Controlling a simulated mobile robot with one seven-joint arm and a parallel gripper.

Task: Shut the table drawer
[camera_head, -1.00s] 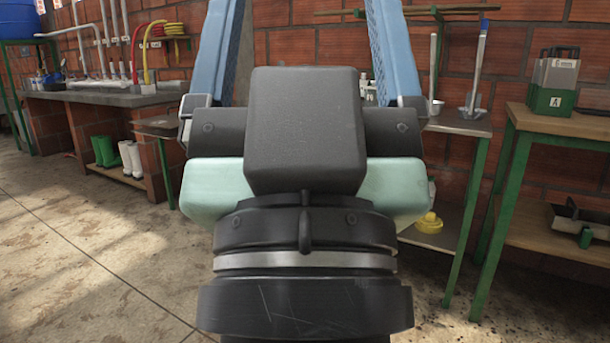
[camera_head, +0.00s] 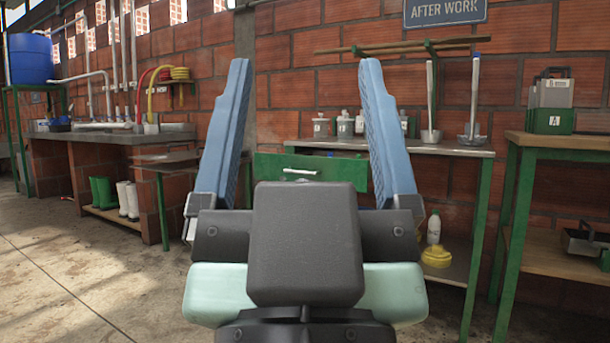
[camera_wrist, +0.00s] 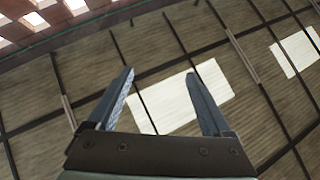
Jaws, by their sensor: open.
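The table drawer (camera_head: 311,171) has a green front with a pale bar handle (camera_head: 299,171). It juts out below the grey top of the table (camera_head: 440,149) against the brick wall. A strip of its inside shows above the front, so it stands open. My gripper (camera_head: 305,65) is open and empty, its two blue fingers pointing up on either side of the drawer in the head view, nearer to me than the drawer. The gripper body hides the area below the drawer. In the wrist view my gripper (camera_wrist: 159,72) faces the roof, and no drawer shows.
Small bottles (camera_head: 344,127) and pestle-like tools (camera_head: 430,105) stand on the table. A yellow item (camera_head: 436,254) sits on its lower shelf. A green-legged wooden bench (camera_head: 560,141) stands right; a sink counter (camera_head: 90,135) left. The floor at left is clear.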

